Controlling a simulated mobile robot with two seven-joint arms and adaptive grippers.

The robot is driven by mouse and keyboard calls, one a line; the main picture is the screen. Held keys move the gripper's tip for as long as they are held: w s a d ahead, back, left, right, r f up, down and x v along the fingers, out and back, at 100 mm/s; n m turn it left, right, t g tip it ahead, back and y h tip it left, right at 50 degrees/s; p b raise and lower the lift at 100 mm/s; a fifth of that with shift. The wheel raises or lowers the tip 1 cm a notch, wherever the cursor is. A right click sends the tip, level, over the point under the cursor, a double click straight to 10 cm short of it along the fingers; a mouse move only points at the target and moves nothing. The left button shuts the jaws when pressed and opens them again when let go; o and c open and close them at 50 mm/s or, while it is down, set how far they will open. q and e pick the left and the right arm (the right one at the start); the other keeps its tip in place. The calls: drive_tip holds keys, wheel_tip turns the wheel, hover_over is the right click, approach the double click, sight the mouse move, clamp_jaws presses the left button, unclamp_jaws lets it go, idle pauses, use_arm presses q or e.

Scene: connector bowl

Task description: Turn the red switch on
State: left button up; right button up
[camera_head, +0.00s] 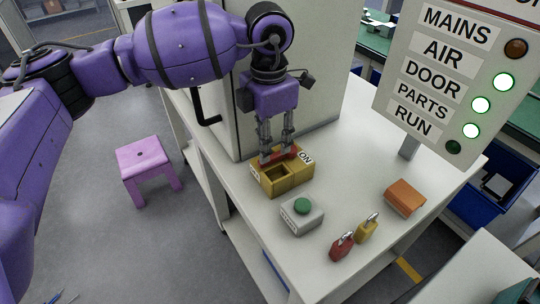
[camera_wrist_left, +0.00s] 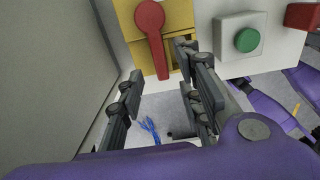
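The red switch (camera_head: 280,157) is a red lever on a yellow box (camera_head: 292,180) on the bench, with an ON label (camera_head: 305,157) at the box's right end. In the left wrist view the red switch (camera_wrist_left: 149,18) has a round head, and its lever points down the picture. My left gripper (camera_head: 276,152) points down over the box, its fingers around the lever area. In the wrist view the left gripper (camera_wrist_left: 160,62) is open, with the lever's end between the spread fingertips. I cannot tell whether either finger touches it. My right gripper is out of view.
A grey box with a green button (camera_head: 302,206) stands just in front. A red padlock (camera_head: 342,246), a yellow padlock (camera_head: 367,228) and an orange block (camera_head: 404,198) lie nearby. A grey cabinet rises behind the gripper. The sign panel (camera_head: 440,65) shows MAINS unlit and three green lamps lit.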

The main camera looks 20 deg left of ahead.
sight(278, 156)
use_arm(q)
wheel_tip(278, 156, down, 4)
drive_tip(key=shift+f+b, duration=0.1)
drive_tip(key=shift+b, duration=0.95)
clamp_jaws()
